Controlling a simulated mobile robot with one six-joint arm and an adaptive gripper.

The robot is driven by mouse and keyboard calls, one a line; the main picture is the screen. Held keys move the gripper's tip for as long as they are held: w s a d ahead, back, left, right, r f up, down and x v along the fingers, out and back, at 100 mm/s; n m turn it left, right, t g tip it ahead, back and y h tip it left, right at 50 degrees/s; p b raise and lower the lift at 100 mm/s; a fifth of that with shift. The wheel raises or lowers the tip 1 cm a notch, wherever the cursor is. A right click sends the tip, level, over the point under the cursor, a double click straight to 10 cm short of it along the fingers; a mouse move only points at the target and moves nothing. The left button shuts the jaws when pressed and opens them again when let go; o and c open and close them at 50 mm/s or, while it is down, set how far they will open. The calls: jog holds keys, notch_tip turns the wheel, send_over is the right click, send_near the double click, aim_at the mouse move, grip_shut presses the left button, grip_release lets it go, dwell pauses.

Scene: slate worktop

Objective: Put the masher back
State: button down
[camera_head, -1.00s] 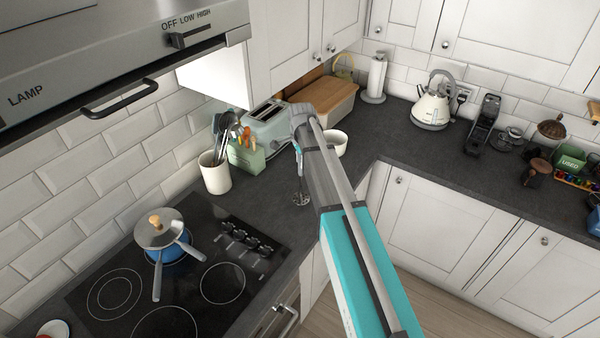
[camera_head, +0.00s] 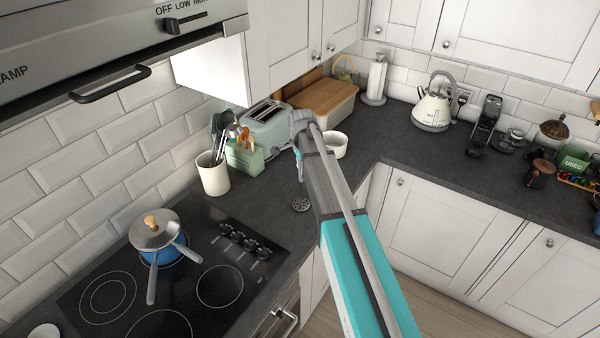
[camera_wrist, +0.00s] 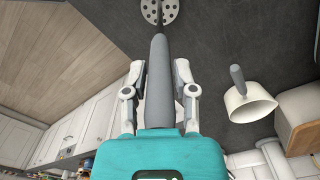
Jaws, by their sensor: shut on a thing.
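The masher has a grey handle (camera_wrist: 158,90) and a round perforated plate (camera_wrist: 160,10), seen in the wrist view. My gripper (camera_wrist: 159,75) is shut on the handle, one finger on each side. In the head view, the masher's plate (camera_head: 301,204) hangs below my gripper, over the dark worktop right of the hob; whether it touches the worktop is unclear. My arm hides most of the handle there. A cream utensil crock (camera_head: 213,177) holding several utensils stands to the left, beside the tiled wall.
A green box (camera_head: 245,158) of wooden-handled utensils and a toaster (camera_head: 268,124) stand behind the crock. A white bowl (camera_head: 335,146) is beyond my arm; in the wrist view a grey handle shows at the bowl (camera_wrist: 250,107). A blue lidded pan (camera_head: 160,240) sits on the hob.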

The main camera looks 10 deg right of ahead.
jog(key=shift+f, duration=0.45)
jog(key=shift+c, duration=2.1)
grip_release()
jog(key=shift+r, duration=0.2)
notch_tip(320, 180, up, 12)
jog(key=p, duration=1.2)
jog(key=s+n, duration=1.5)
jog(key=s, duration=1.1)
jog(key=shift+a+n, duration=0.25)
jog(key=shift+n, duration=0.15)
